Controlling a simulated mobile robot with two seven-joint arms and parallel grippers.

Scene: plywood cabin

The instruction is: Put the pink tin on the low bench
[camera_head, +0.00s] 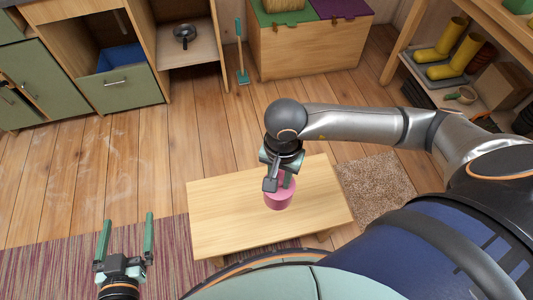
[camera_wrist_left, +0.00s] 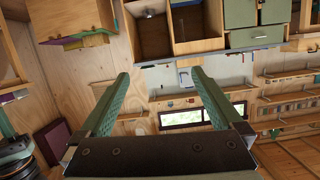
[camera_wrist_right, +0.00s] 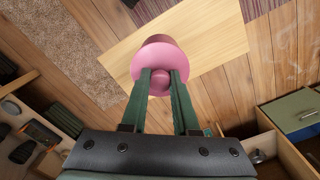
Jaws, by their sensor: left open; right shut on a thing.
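The pink tin (camera_head: 279,197) shows over the middle of the low bench (camera_head: 225,220), a pale wooden top. My right gripper (camera_head: 279,182) points down at the tin from above and is shut on it. In the right wrist view the fingers (camera_wrist_right: 162,78) close on the knob at the top of the pink tin (camera_wrist_right: 160,48), with the bench top (camera_wrist_right: 217,38) behind it. I cannot tell whether the tin's base touches the bench. My left gripper (camera_head: 128,220) is open and empty, left of the bench; its spread fingers show in the left wrist view (camera_wrist_left: 160,78).
A striped rug (camera_head: 50,255) lies at the lower left, and a brown mat (camera_head: 378,188) right of the bench. A shelf with yellow boots (camera_head: 447,52) stands at the right. A wooden chest (camera_head: 310,50) and green cabinets (camera_head: 120,90) line the back. The floor between is clear.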

